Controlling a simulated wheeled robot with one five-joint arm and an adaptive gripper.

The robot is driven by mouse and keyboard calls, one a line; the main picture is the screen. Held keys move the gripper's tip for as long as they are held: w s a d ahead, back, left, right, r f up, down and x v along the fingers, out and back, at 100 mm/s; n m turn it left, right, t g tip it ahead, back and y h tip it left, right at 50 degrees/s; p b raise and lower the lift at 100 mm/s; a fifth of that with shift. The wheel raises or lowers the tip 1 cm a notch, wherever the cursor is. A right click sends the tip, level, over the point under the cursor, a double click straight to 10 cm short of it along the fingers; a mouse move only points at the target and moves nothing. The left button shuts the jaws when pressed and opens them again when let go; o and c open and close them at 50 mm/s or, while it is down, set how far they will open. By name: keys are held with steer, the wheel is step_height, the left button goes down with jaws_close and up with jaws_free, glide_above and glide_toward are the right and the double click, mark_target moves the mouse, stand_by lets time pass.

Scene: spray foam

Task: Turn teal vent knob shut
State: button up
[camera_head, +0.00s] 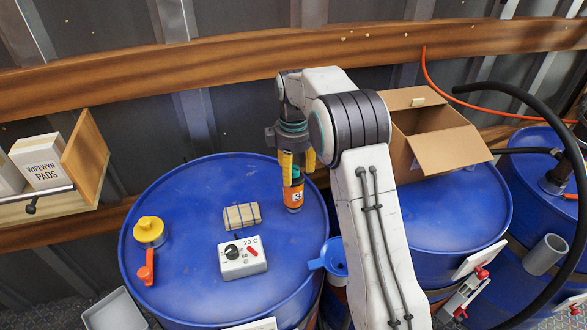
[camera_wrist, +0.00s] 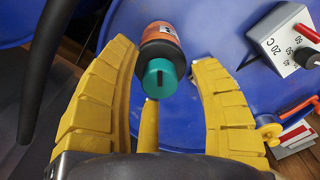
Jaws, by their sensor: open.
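The teal vent knob (camera_wrist: 159,78) is a round cap with a dark slot on its face. It sits on the end of a dark canister with an orange label (camera_wrist: 160,40). In the head view the canister (camera_head: 293,197) stands upright on the blue drum, its label marked 3. My gripper (camera_head: 298,160) is above it, pointing down, and partly hides the knob. In the wrist view my gripper's yellow fingers (camera_wrist: 166,58) are spread open on either side of the knob and canister, with gaps visible on both sides.
A grey dial box (camera_head: 243,258) with a red lever, a tan block (camera_head: 241,216) and a yellow-capped fitting (camera_head: 149,231) share the drum top (camera_head: 185,185). A blue funnel (camera_head: 333,256) is at its right edge. An open cardboard box (camera_head: 440,150) stands behind my arm.

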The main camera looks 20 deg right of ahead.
jaws_close()
stand_by(0.4)
steer(key=shift+m, duration=0.3)
steer(key=m+p, duration=0.1)
steer(key=m, duration=0.2)
steer(key=shift+m, duration=0.4)
steer(key=m, duration=0.4)
steer(key=shift+p, duration=0.4)
steer(key=m, duration=0.5)
steer(key=shift+s, duration=0.1)
steer(key=shift+f+m+p, duration=0.1)
steer(key=shift+m+p, duration=0.3)
steer(key=shift+m, duration=1.8)
